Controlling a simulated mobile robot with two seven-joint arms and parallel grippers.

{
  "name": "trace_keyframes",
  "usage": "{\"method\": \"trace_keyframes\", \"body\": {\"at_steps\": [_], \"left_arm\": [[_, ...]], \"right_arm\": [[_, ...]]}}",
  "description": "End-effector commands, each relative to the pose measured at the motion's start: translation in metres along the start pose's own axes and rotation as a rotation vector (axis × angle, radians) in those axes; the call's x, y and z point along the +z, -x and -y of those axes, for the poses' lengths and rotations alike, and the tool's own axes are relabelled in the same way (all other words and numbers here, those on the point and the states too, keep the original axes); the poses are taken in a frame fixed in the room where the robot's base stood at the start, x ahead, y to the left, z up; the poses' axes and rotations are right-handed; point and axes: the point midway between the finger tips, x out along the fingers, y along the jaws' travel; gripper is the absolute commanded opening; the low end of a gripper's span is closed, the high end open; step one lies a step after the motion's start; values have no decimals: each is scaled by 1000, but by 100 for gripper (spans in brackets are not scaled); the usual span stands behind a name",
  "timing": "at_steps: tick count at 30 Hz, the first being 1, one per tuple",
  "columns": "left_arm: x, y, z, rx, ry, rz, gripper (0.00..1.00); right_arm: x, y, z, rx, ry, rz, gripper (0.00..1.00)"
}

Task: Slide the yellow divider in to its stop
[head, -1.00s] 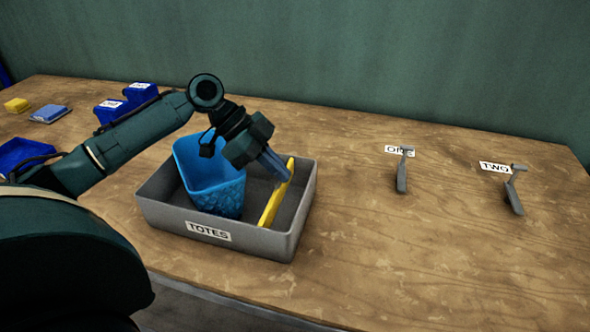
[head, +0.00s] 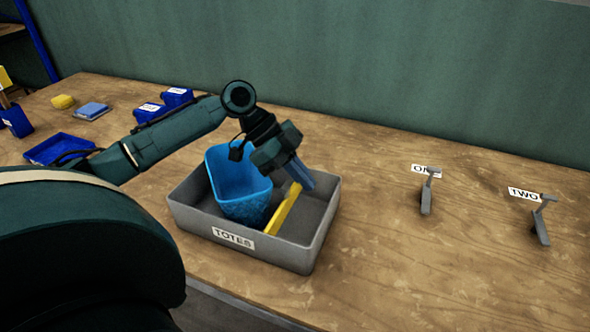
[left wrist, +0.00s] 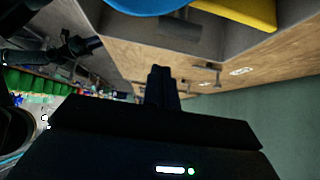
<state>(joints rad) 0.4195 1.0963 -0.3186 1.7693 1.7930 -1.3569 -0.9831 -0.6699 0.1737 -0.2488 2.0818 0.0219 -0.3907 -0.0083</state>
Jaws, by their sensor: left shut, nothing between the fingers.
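The yellow divider (head: 284,210) stands on edge across the grey box labelled TOTES (head: 319,232). It is close against the right side of the blue tote (head: 243,207); whether they touch I cannot tell. My left gripper (head: 304,180) is shut and empty, with its fingers tilted down at the divider's far end, on its right side. In the left wrist view the shut fingers (left wrist: 161,76) show, with part of the divider (left wrist: 240,10) and the tote (left wrist: 145,5) at the top edge. Contact with the divider is unclear. My right gripper is not in view.
Two grey levers stand on the bench at the right, beside labels ONE (head: 426,170) and TWO (head: 524,194). Blue bins (head: 150,113), a blue tray (head: 60,149) and a yellow block (head: 63,102) lie at the left. The box's right part is empty.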

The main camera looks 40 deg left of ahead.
Motion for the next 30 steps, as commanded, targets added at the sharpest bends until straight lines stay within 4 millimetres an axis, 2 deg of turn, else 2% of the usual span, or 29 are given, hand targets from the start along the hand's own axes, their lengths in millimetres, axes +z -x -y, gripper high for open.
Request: {"method": "trace_keyframes", "body": {"at_steps": [1,6,12,18,30], "left_arm": [[5,15,3,-13,2,7,0],[5,52,2,-11,2,6,0],[4,81,1,-8,1,4,0],[3,90,1,-8,1,4,0],[3,89,1,-8,1,3,0]], "right_arm": [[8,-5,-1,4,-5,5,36],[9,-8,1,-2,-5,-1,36],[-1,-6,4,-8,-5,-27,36],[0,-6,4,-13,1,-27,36],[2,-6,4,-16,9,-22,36]]}}
